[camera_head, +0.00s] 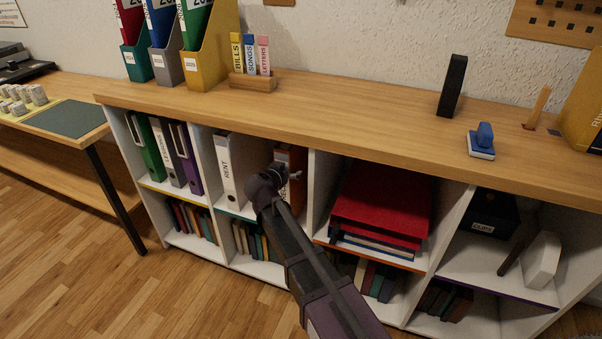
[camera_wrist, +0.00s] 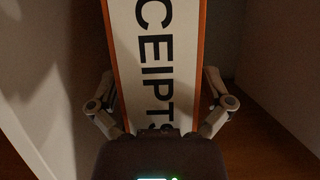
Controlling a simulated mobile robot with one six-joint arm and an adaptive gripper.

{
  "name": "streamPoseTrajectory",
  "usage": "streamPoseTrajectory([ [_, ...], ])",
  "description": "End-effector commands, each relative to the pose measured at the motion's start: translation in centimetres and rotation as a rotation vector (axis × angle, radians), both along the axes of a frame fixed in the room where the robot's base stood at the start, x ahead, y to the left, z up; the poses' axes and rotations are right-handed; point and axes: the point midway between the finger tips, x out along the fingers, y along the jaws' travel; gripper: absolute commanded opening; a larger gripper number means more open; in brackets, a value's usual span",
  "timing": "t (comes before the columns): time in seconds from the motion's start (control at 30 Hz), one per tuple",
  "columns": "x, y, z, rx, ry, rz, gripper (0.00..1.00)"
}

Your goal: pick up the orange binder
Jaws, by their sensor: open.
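The orange binder (camera_head: 299,160) stands upright in the upper second compartment of the white shelf, mostly hidden behind my arm in the head view. In the wrist view the orange binder (camera_wrist: 121,60) shows its white spine label with black letters reading "CEIPTS", edged in orange. My gripper (camera_head: 290,176) reaches into that compartment in front of the binder. In the wrist view my gripper (camera_wrist: 160,112) is open, with one finger to the left of the spine and one to the right. Whether the fingers touch the binder cannot be told.
A white binder marked RENT (camera_head: 228,170) stands left in the same compartment. A white divider (camera_head: 317,185) is close on the right, with a red box (camera_head: 382,197) beyond it. The wooden top (camera_head: 340,112) overhangs the compartment.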

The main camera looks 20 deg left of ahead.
Motion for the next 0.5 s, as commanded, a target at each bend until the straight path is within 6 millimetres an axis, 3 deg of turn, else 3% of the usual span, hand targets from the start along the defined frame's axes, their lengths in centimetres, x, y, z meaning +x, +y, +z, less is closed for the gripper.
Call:
streamPoseTrajectory([
  [0.5,-0.05,0.04,0.03,0.000,0.000,0.001,1.00],
])
